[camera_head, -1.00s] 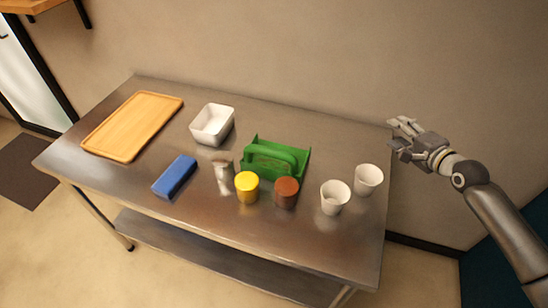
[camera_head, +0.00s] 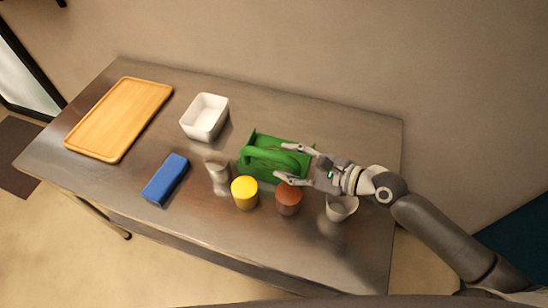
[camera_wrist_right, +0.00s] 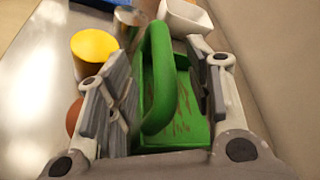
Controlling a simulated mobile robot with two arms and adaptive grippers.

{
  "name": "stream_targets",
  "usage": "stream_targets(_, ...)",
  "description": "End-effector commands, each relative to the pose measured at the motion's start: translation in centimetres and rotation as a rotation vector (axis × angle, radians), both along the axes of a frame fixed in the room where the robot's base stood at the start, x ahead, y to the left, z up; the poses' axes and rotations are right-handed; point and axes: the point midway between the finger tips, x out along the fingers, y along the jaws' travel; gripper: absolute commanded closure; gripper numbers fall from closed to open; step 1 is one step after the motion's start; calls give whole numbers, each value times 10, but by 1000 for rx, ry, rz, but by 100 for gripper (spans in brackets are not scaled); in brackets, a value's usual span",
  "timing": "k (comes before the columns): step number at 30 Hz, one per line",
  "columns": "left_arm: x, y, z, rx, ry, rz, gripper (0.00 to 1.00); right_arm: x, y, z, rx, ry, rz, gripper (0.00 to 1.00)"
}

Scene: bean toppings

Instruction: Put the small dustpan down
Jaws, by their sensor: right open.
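The small green dustpan (camera_head: 262,160) stands on the metal table, its arched handle facing up. In the right wrist view the dustpan (camera_wrist_right: 158,80) sits between my open fingers, with its handle rising between them. My right gripper (camera_head: 296,164) is open at the right end of the dustpan and partly covers it. The right wrist view shows the gripper (camera_wrist_right: 160,92) with a gap beside the handle, so it does not grip it. My left gripper is not in view.
A metal shaker (camera_head: 217,174), blue block (camera_head: 166,179), white bin (camera_head: 205,117) and wooden tray (camera_head: 120,118) are to the left.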

Motion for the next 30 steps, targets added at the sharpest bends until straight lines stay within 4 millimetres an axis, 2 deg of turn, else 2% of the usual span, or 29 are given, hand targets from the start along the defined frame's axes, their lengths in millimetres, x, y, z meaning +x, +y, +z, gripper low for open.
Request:
stream_targets(2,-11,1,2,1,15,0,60,6,7,-1,1,-2,-1,52)
stream_targets(5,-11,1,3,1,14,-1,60,9,12,-5,-1,0,0,52)
stream_targets(12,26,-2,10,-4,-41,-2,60,22,28,-12,-1,-2,1,52)
stream_targets(15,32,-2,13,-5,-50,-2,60,30,38,-17,-2,-2,0,52)
stream_targets(21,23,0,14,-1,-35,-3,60,39,51,-24,-3,-2,-1,52)
stream_targets(28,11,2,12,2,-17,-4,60,39,51,-25,-3,-2,0,52)
stream_targets(30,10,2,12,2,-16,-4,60,39,51,-25,-4,-1,-1,59)
